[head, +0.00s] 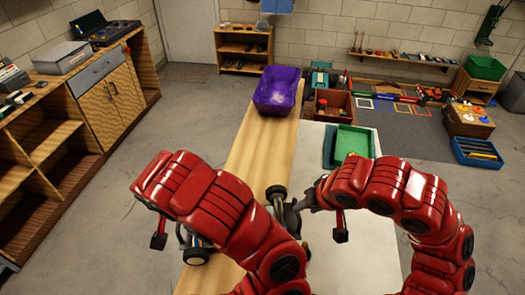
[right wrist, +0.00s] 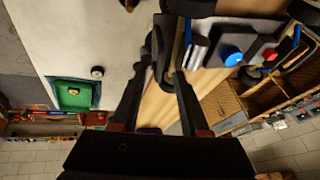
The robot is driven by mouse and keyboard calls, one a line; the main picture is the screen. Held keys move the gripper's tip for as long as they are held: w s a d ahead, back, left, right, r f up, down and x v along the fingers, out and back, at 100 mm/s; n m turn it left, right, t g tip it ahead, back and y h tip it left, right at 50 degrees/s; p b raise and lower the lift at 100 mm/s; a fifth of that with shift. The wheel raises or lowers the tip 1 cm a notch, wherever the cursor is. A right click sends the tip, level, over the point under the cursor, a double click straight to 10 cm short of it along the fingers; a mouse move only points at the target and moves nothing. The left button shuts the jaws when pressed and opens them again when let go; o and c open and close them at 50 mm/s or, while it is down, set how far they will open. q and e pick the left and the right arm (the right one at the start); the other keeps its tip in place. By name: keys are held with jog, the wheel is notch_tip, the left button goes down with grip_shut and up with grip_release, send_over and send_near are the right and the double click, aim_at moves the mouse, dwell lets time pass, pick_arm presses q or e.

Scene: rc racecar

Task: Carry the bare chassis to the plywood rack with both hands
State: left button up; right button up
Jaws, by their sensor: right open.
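The bare chassis (head: 195,250) lies on the bench, mostly hidden under my left arm in the head view. Its dark wheels (head: 277,194) show between my arms. In the right wrist view, a grey chassis part with a blue round cap (right wrist: 232,56) and a red piece (right wrist: 270,55) show. My right gripper (head: 305,202) is at the chassis's right side. In the right wrist view its open fingers (right wrist: 166,66) reach to a dark part at the chassis edge; I cannot tell whether they touch it. My left gripper's fingers are hidden behind its red arm. I cannot tell which shelf is the plywood rack.
A purple bin (head: 277,91) stands at the bench's far end. A green tray (head: 353,143) lies on the pale mat (head: 315,150) to the right. Wooden shelving (head: 45,150) stands at left, and a small wooden shelf (head: 243,47) at the back wall. Floor between is clear.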

jog(key=shift+v, duration=2.6)
